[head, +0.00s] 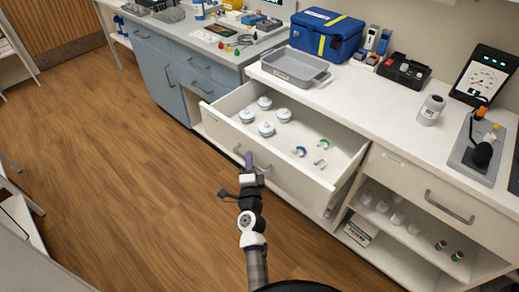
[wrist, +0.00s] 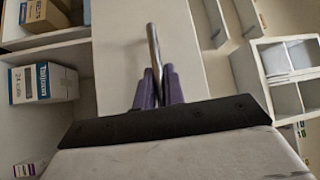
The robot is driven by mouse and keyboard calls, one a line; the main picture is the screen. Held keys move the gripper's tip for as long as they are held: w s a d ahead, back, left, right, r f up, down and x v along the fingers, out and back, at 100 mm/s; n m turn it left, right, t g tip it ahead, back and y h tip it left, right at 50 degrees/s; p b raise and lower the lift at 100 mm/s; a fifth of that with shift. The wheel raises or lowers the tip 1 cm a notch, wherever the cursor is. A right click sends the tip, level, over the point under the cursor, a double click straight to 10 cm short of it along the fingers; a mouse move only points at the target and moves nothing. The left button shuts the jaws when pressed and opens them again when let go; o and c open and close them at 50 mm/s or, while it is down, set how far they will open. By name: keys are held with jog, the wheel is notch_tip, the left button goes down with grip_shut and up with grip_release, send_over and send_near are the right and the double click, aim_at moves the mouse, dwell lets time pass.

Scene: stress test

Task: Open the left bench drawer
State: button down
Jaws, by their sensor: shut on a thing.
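The left drawer of the white bench (head: 300,190) is pulled well out, its inside in plain view in the head view. It holds several round lidded pots (head: 266,129) and a few small curved pieces (head: 300,151). My gripper (head: 248,162) is at the outer face of the drawer front. In the wrist view, its purple fingers (wrist: 158,90) are shut on the metal bar handle (wrist: 153,45). My fingers hide part of the handle.
The right drawer (head: 430,197) is shut, above open shelves with white cups and jars. A grey tray (head: 295,67), blue case (head: 326,34) and black caddy (head: 404,70) stand on the worktop. Blue cabinets (head: 180,65) adjoin at left. The wooden floor (head: 110,180) is clear at left.

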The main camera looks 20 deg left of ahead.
jog(key=shift+s+a+p, duration=0.1)
jog(key=shift+s+a, duration=0.15)
jog(key=shift+s, duration=0.4)
jog(key=shift+s+a+p, duration=0.15)
jog(key=shift+s+a, duration=0.05)
jog(key=shift+s, duration=0.4)
jog(key=shift+s+a+p, duration=0.1)
jog(key=shift+s+a, duration=0.15)
jog(key=shift+s, duration=0.4)
jog(key=c, duration=1.8)
grip_release()
jog(key=shift+o, duration=0.2)
